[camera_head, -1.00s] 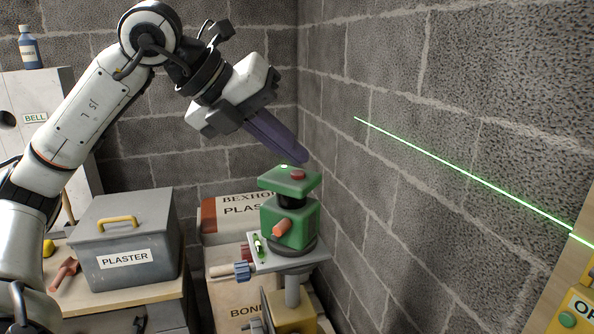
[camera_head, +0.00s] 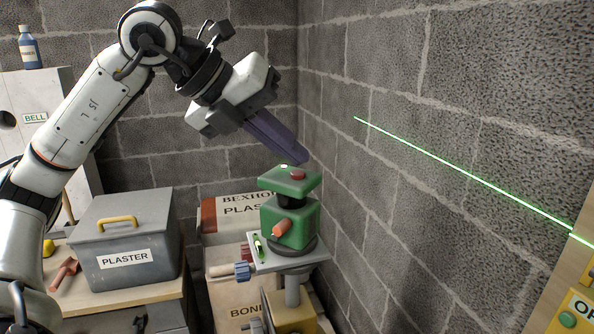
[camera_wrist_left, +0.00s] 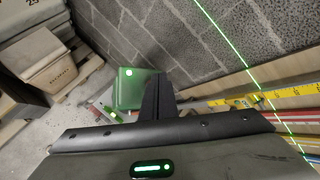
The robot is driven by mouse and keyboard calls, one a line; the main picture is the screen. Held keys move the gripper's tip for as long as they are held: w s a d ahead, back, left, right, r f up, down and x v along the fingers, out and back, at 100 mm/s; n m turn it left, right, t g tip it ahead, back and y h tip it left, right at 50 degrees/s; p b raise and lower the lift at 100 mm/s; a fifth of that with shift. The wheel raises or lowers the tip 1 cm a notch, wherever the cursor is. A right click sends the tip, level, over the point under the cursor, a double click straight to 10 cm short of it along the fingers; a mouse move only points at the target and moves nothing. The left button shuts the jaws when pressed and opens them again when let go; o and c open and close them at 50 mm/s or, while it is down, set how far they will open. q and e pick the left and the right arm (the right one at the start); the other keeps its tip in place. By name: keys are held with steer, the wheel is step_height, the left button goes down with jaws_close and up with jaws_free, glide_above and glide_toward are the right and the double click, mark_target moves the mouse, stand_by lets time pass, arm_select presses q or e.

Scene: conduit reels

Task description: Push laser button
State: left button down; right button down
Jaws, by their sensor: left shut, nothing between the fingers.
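The green laser level (camera_head: 291,221) stands on a small metal platform (camera_head: 304,259). Its red button (camera_head: 298,174) is on the top face, with a small lit green spot beside it. A green laser line (camera_head: 470,178) runs along the block wall to the right. My left gripper (camera_head: 303,160) is shut and empty, its fingers slanting down with tips just above the red button; a small gap seems to show. In the left wrist view the laser's green top (camera_wrist_left: 128,88) lies beside the dark fingers (camera_wrist_left: 157,98), and the red button is hidden. My right gripper is not in view.
A grey box marked PLASTER (camera_head: 125,240) stands on a bench at the left. Bags (camera_head: 228,219) are stacked behind the laser. A block wall is close on the right.

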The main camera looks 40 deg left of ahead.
arm_select(q)
steer(key=shift+f, duration=0.15)
steer(key=shift+f+b, duration=0.3)
steer(key=shift+b, duration=0.1)
steer(key=shift+r, duration=0.1)
steer(key=shift+r+p, duration=0.35)
steer(key=shift+p, duration=0.05)
stand_by(0.4)
step_height(320, 180, up, 6)
steer(key=p, duration=0.6)
